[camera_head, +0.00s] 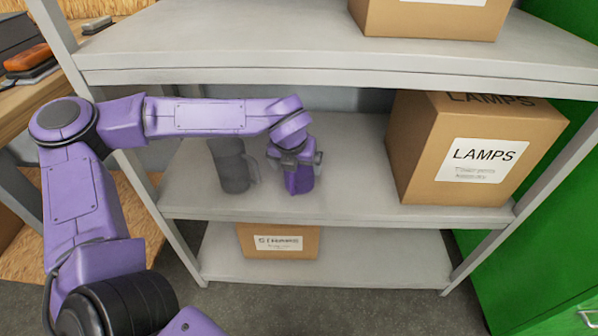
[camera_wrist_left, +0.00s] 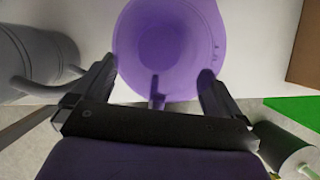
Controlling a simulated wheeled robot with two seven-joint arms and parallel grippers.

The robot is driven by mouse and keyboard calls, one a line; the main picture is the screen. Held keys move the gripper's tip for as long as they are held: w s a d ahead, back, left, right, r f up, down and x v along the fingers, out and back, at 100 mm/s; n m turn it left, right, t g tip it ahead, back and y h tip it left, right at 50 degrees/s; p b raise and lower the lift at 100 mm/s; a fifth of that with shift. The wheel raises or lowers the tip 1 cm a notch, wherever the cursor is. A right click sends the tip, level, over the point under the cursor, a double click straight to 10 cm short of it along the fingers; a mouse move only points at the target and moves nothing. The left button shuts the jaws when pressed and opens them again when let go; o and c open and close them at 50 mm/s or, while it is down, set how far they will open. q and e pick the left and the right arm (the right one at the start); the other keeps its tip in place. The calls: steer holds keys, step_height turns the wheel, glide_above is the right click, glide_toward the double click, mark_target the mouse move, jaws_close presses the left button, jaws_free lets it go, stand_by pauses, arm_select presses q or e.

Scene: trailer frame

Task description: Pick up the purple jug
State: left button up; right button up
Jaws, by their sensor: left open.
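The purple jug (camera_head: 301,181) stands on the middle shelf, partly hidden behind my left gripper (camera_head: 296,158) in the head view. In the left wrist view I look down into the jug's round mouth (camera_wrist_left: 170,40), and its handle (camera_wrist_left: 155,94) points toward my wrist. My left gripper (camera_wrist_left: 157,80) is open, with one finger on each side of the handle. I cannot tell whether either finger touches the jug. My right gripper is not in view.
A grey jug (camera_head: 233,166) stands just left of the purple one. A LAMPS box (camera_head: 460,150) is on the right of the same shelf (camera_head: 380,208). Another box (camera_head: 277,241) sits on the bottom shelf.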

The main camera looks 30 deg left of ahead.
arm_select(q)
steer(key=shift+w+a+f+b, duration=0.2)
steer(key=shift+w+f, duration=0.15)
steer(key=shift+w, duration=0.25)
steer(key=shift+w+a+f+b, duration=0.1)
steer(key=shift+w+a+f, duration=0.15)
steer(key=shift+w, duration=0.3)
steer(key=c, duration=0.8)
